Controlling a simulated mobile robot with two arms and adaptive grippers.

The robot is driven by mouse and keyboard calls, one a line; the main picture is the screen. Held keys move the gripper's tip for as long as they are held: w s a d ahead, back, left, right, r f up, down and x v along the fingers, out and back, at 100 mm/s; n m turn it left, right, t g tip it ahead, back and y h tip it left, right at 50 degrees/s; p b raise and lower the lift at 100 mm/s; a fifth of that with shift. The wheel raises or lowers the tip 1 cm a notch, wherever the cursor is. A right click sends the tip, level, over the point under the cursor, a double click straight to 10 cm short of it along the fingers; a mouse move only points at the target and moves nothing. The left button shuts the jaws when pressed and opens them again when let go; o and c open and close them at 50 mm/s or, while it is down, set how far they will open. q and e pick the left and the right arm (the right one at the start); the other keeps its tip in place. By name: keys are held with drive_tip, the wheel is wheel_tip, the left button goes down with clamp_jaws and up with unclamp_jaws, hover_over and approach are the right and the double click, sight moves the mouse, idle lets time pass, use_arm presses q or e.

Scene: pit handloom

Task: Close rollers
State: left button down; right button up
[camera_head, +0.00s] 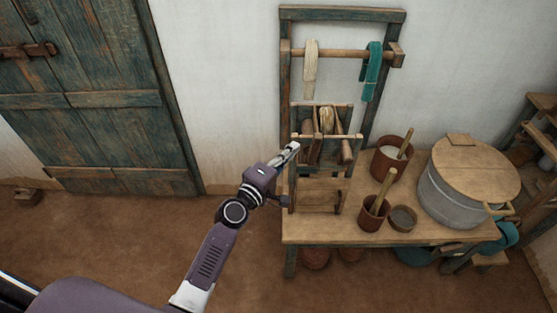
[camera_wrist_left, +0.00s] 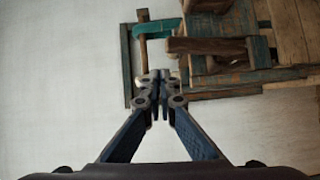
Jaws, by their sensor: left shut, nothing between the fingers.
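The wooden roller stand (camera_head: 320,195) sits at the left end of the table, against a tall dark frame (camera_head: 285,75). Short wooden rollers show in its upper part, one at the right (camera_head: 346,151), with a pale hank of yarn (camera_head: 326,120) behind. My left gripper (camera_head: 293,149) is shut and empty at the left side of the stand. In the left wrist view its fingertips (camera_wrist_left: 161,80) meet in front of the wall, and a roller (camera_wrist_left: 206,46) shows to their upper right. I cannot tell whether the gripper touches the stand. My right gripper is not in view.
A peg rail (camera_head: 340,53) above holds a cream hank (camera_head: 311,72) and a teal hank (camera_head: 373,72). On the table (camera_head: 330,230) stand brown pots (camera_head: 374,215), a small bowl (camera_head: 403,218) and a lidded metal tub (camera_head: 450,195).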

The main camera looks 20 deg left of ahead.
use_arm(q)
drive_tip(key=v, duration=0.5)
drive_tip(key=shift+s+a+r+b, duration=0.1)
drive_tip(key=shift+r+b, duration=0.1)
drive_tip(key=shift+b, duration=0.1)
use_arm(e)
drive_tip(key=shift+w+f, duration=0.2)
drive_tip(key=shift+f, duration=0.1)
